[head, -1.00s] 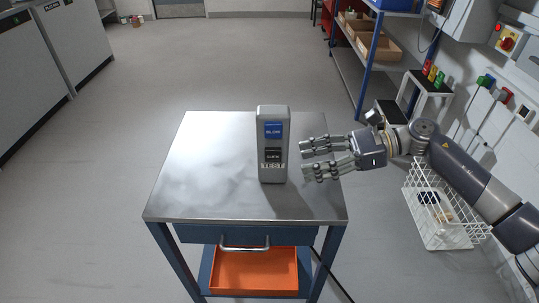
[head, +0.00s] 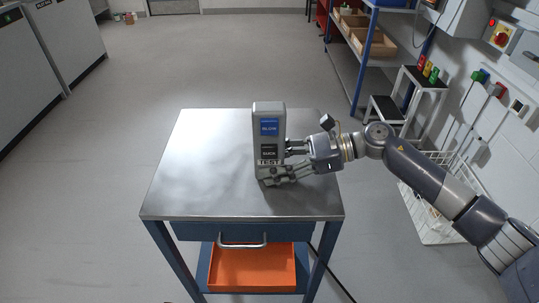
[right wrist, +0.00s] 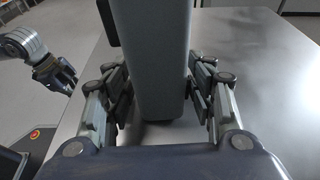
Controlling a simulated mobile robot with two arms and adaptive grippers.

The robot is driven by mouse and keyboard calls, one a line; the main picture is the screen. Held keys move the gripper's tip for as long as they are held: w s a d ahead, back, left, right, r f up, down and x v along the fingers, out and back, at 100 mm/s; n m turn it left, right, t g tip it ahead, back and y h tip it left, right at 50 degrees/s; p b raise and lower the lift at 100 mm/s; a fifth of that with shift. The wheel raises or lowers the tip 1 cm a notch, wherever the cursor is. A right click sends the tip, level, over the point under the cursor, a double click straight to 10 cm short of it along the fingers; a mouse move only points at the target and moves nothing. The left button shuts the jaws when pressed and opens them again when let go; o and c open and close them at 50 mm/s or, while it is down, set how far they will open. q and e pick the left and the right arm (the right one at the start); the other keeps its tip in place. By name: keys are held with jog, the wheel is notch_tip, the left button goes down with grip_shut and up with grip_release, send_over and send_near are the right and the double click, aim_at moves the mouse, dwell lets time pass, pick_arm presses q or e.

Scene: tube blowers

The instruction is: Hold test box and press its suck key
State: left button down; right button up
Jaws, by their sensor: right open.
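The grey test box (head: 268,112) stands upright on the metal table top (head: 205,180). Its front has a blue BLOW key (head: 269,127), a dark SUCK key (head: 269,151) below it and a TEST label. My right gripper (head: 284,163) is open around the lower part of the box from the right, one finger passing in front, below the SUCK key. In the right wrist view the box (right wrist: 152,60) stands between the open fingers, with gaps beside it. My left gripper (right wrist: 56,76) shows only in the right wrist view, away from the box; its jaw state is unclear.
The table top is otherwise bare, with free room left of the box. An orange tray (head: 252,270) sits below the table's drawer handle (head: 243,245). A white wire basket (head: 430,225), a step stool (head: 412,85) and a shelf rack (head: 362,60) stand at the right.

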jog(key=c, duration=1.1)
dwell(1.8)
